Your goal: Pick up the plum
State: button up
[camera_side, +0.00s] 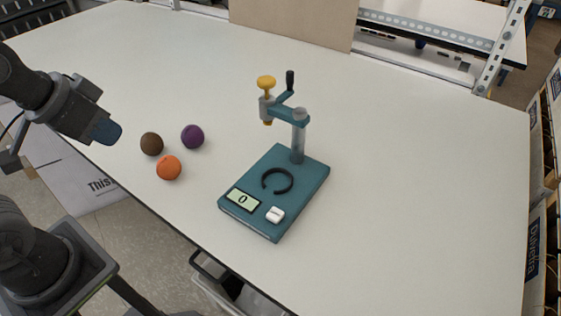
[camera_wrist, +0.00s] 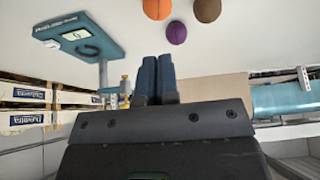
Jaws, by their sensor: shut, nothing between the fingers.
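The plum (camera_side: 192,136) is a purple ball on the white table, behind an orange ball and to the right of a brown ball. It also shows in the wrist view (camera_wrist: 176,33), ahead of my fingertips. My gripper (camera_side: 107,131) is at the left, above the table's edge and apart from the plum. In the wrist view its blue fingers (camera_wrist: 156,77) are together with nothing between them.
An orange ball (camera_side: 169,167) and a brown ball (camera_side: 151,144) lie close to the plum. A teal scale-like device (camera_side: 310,177) with an upright post and crank (camera_side: 298,135) stands to the right. The table's right side (camera_side: 430,180) is clear.

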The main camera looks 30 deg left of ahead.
jog(key=o, duration=1.5)
jog(key=m+g+y, duration=0.1)
jog(key=m+g, duration=0.4)
jog(key=m, duration=1.5)
send_near(191, 128)
jog(key=f, duration=0.8)
jog(key=a+f, duration=0.1)
jog(key=f, duration=0.3)
jog(key=shift+w+a, duration=0.15)
jog(key=shift+w, duration=0.1)
